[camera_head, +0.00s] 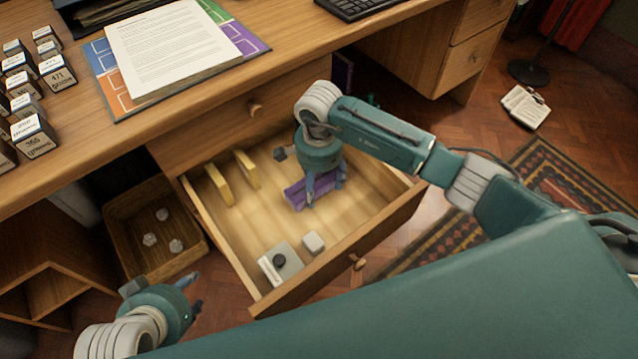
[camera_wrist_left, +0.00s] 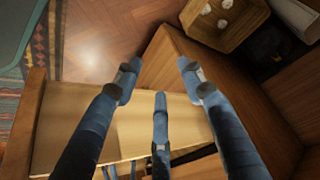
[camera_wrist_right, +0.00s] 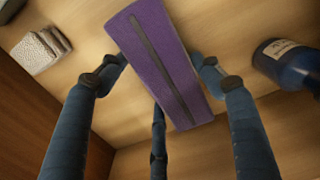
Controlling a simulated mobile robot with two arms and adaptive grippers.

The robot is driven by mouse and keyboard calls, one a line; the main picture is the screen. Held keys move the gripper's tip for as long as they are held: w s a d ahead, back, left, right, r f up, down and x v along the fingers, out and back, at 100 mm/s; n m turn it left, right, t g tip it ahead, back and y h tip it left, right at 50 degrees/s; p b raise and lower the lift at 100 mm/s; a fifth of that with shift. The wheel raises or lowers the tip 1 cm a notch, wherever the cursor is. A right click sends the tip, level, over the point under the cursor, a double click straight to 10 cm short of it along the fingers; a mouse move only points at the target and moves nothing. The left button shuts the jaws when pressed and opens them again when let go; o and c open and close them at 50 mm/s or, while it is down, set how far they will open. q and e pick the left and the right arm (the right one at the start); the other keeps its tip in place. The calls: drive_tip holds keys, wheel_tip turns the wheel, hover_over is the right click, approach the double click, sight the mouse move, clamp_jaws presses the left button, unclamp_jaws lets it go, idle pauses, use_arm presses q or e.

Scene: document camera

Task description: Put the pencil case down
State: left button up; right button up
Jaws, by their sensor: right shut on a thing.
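The purple pencil case (camera_head: 318,187) is inside the open drawer (camera_head: 236,255), toward its right part. It also shows in the right wrist view (camera_wrist_right: 158,58) as a purple block with a dark stripe along it. My right gripper (camera_head: 322,195) is shut on the pencil case, with fingers on both sides of it. The case is low over the drawer floor; I cannot tell whether it touches. My left gripper (camera_head: 194,290) is outside the drawer, left of its front corner. In the left wrist view its fingers (camera_wrist_left: 158,85) are spread apart with nothing between them.
The drawer also holds two yellow upright pieces (camera_head: 219,185), a white item with a black knob (camera_head: 281,262) and a small pale block (camera_head: 313,242). A dark blue bottle (camera_wrist_right: 288,65) lies near the case. A wicker basket (camera_head: 140,250) with crumpled paper stands left.

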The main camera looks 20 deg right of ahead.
sight(319, 183)
use_arm(q)
drive_tip(key=shift+w, duration=0.15)
drive_tip(key=shift+w+d+r+t, duration=0.15)
drive_tip(key=shift+w+r+t, duration=0.15)
drive_tip(key=shift+w, duration=0.15)
use_arm(e)
drive_tip(key=shift+f, duration=0.1)
drive_tip(key=o, duration=1.3)
drive_tip(key=shift+c, duration=0.2)
use_arm(q)
drive_tip(key=shift+w, duration=0.1)
use_arm(e)
wheel_tip(319, 183, up, 5)
drive_tip(key=shift+w+f+p, duration=0.1)
drive_tip(key=shift+p, duration=0.5)
use_arm(q)
drive_tip(key=s+a+g+p, duration=0.1)
drive_tip(key=s+g, duration=0.1)
drive_tip(key=s, duration=0.4)
drive_tip(key=shift+s+a+f+g+y, duration=0.15)
drive_tip(key=shift+s+a+g+y, duration=0.15)
drive_tip(key=shift+a+g, duration=0.1)
use_arm(e)
wheel_tip(319, 183, up, 8)
drive_tip(key=shift+f, duration=0.25)
